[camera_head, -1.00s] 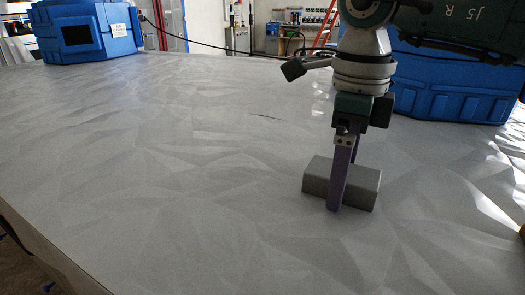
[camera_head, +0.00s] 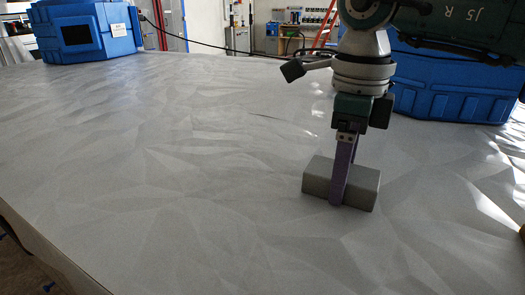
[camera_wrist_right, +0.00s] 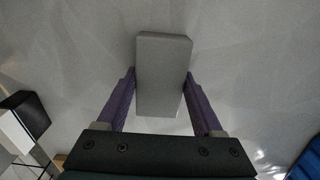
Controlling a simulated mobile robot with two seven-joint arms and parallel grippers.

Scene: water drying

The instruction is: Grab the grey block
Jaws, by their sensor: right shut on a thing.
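The grey block (camera_head: 364,188) lies on the pale table right of the middle in the head view. It is a plain oblong box. My right gripper (camera_head: 341,192) points straight down over it, with a purple finger in front of its near side. The far finger is mostly hidden behind the block. In the right wrist view, the block (camera_wrist_right: 163,62) sits between the two purple fingers of the right gripper (camera_wrist_right: 161,78), which is shut on it. The block appears to rest on the table. My left gripper is not in view.
The grey table (camera_head: 170,190) is wide and clear left of the block. A blue container (camera_head: 75,30) stands at the far left. Another blue container (camera_head: 450,98) stands behind my right arm. A small yellow thing (camera_head: 522,232) shows at the right edge.

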